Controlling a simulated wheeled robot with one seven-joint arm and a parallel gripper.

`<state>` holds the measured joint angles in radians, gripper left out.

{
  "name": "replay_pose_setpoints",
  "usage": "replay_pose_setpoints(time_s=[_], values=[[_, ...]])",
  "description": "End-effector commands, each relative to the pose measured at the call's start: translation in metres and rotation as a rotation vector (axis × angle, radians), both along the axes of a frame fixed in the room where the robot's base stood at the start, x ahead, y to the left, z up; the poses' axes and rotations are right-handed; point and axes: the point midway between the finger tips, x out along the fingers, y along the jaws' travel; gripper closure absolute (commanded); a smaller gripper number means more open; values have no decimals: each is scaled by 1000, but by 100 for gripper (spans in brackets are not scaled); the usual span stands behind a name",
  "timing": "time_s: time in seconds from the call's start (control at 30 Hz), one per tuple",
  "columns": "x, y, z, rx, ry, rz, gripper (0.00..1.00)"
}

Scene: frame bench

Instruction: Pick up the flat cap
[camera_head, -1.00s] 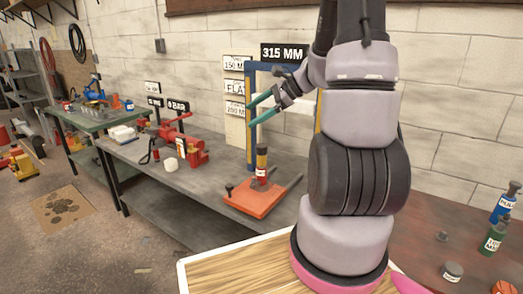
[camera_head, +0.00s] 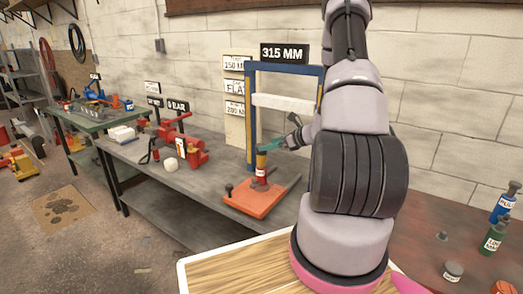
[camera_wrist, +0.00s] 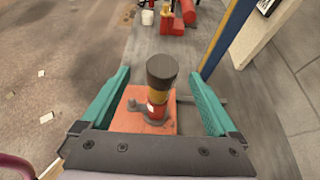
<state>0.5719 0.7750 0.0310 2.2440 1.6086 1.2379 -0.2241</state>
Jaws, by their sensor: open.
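A short dark cylindrical cap (camera_wrist: 161,70) tops an upright column with yellow and red bands (camera_wrist: 157,97) in the wrist view. I take it for the flat cap, but no label on it is readable. The column stands on an orange base plate (camera_head: 262,200). In the head view my gripper (camera_head: 273,145) is at the column's top and partly covers it. In the wrist view my gripper (camera_wrist: 158,76) is open, with one teal finger on each side of the cap and gaps on both sides. Nothing is held.
A blue frame (camera_head: 250,120) with a white crossbar (camera_head: 290,103) stands just behind the column. A red machine (camera_head: 180,140) is to the left on the grey bench (camera_head: 200,183). Bottles and a small grey cylinder (camera_head: 453,271) stand on the right table.

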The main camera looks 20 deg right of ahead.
Motion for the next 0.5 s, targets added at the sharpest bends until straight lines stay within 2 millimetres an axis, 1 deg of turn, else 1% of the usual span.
replay_pose_setpoints(time_s=[0.17, 0.4, 0.5], values=[[10, 5, -5, -1, 1, 2, 5], [39, 21, -19, 0, 0, 2, 5], [43, 24, -22, 0, 0, 1, 5]])
